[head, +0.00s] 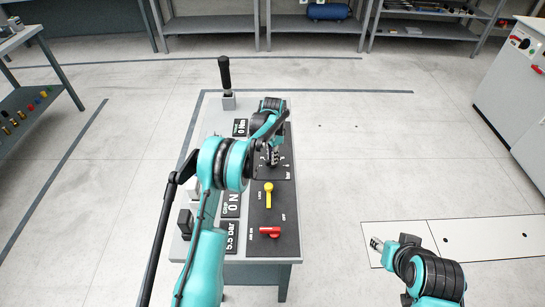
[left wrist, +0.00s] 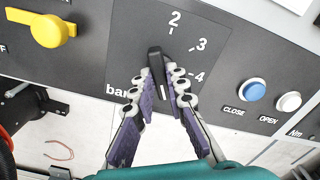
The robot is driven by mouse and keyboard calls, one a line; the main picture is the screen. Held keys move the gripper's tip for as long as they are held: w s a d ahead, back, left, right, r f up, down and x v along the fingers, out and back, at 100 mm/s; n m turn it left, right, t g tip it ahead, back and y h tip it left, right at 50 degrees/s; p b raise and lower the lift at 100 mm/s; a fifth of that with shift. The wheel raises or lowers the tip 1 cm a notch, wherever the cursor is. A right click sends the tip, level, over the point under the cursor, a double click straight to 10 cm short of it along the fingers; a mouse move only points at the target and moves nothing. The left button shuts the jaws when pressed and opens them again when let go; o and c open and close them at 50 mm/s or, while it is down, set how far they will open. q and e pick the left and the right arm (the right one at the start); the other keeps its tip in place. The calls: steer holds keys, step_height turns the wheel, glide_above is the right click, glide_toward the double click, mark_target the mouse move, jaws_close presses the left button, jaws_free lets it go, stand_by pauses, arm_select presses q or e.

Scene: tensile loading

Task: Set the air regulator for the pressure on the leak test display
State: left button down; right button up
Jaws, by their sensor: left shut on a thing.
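The air regulator's black knob (left wrist: 155,66) is on a dark panel marked 2, 3, 4 and "bar" in the left wrist view. Its far end points up, a little left of the 2 mark. My left gripper (left wrist: 165,82) is shut on the knob, with a finger on each side. In the head view my left gripper (head: 272,158) is over the panel, and the knob is mostly hidden. A display (head: 231,237) at the bench's near end appears to read 5.5 bar. My right gripper (head: 377,244) is over the floor at the right, away from the bench; its jaws are too small to judge.
A yellow lever (head: 268,194) and a red handle (head: 270,232) sit on the panel nearer to me. Blue (left wrist: 255,89) and white (left wrist: 289,101) buttons are right of the dial. A black upright handle (head: 224,75) stands at the far end.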

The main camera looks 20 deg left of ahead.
arm_select(q)
steer(key=n, duration=0.4)
steer(key=shift+n, duration=0.4)
steer(key=n, duration=0.4)
steer(key=shift+n, duration=0.3)
steer(key=c, duration=1.5)
jaws_free()
steer(key=shift+c, duration=0.2)
steer(key=shift+r, duration=0.1)
step_height(320, 180, up, 12)
